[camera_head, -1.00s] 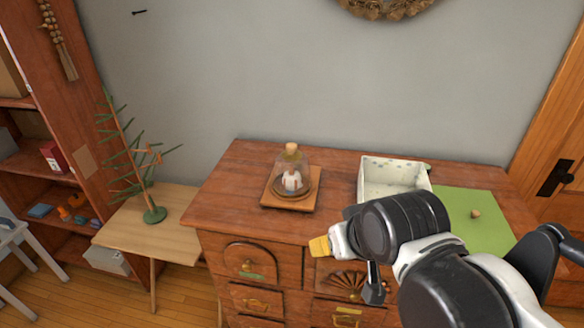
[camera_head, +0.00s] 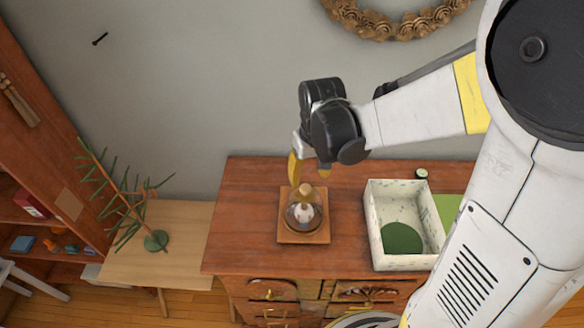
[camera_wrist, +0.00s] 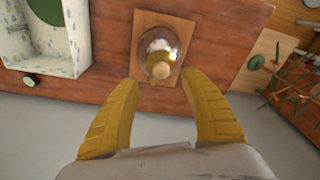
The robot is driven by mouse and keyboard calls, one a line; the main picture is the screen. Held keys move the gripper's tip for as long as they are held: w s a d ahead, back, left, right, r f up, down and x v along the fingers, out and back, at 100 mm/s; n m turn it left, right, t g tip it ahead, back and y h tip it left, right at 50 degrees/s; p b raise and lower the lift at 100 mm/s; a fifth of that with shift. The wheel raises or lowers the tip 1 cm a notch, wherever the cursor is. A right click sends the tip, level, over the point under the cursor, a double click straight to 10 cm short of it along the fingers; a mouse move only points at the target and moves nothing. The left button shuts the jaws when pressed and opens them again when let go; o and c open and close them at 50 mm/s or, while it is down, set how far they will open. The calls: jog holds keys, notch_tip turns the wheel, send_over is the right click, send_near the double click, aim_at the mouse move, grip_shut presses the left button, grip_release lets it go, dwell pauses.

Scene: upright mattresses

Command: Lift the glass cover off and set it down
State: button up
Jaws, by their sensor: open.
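The glass cover (camera_head: 307,209) is a clear dome with a round wooden knob (camera_head: 306,189) on top. It stands on a square wooden base (camera_head: 303,238) on the dresser, with a small white and reddish thing inside it. The cover (camera_wrist: 163,44) and its knob (camera_wrist: 160,70) also show in the wrist view, just beyond the fingertips. My gripper (camera_wrist: 166,82) is open and empty, with its two yellow fingers spread to either side of the knob. In the head view my gripper (camera_head: 308,172) hangs just above and behind the knob, its fingers partly hidden by my wrist.
A pale speckled open box (camera_head: 375,240) with a dark green disc (camera_head: 402,238) inside stands right of the cover. A green mat (camera_head: 447,208) lies beyond it, partly behind my arm.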

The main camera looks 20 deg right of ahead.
aim_at(306, 187)
jog(key=f, duration=0.3)
jog(key=w+f, duration=0.1)
jog(key=f, duration=0.3)
jog(key=shift+w+a+b, duration=0.1)
jog(key=shift+w+b, duration=0.1)
jog(key=shift+b, duration=0.15)
grip_shut()
